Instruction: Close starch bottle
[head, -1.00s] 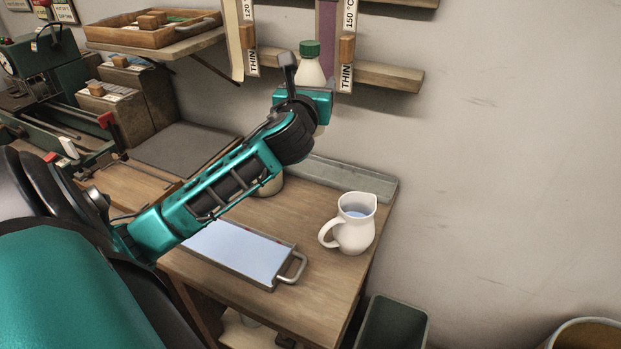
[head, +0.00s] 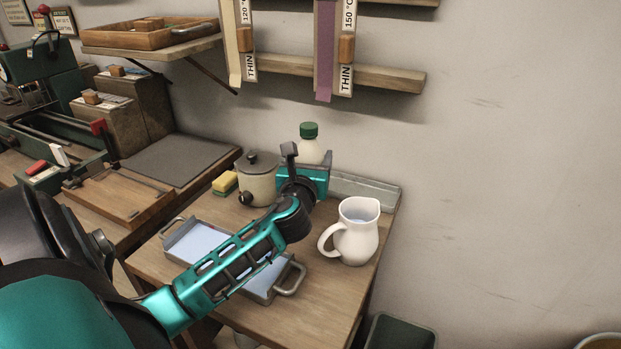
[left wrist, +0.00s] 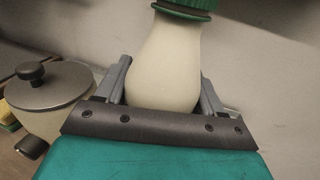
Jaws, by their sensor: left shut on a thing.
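The starch bottle (head: 311,150) is white with a green cap (head: 309,130) on its top. It is upright near the back of the wooden side table, between the lidded pot and the white jug. My left gripper (head: 304,168) is shut around the bottle's body. In the left wrist view, the two fingers stand on either side of the pale bottle (left wrist: 166,65), with the green cap (left wrist: 187,8) partly cut off at the top edge. The gripper hides the bottle's base, so I cannot tell whether it touches the table. My right gripper is not in view.
A lidded pot (head: 258,186) and a yellow sponge (head: 225,183) are left of the bottle. A white jug (head: 357,238) of liquid stands to the right. A tray (head: 288,283) of pale blue liquid lies in front, under my arm. A wall rail (head: 390,79) is above.

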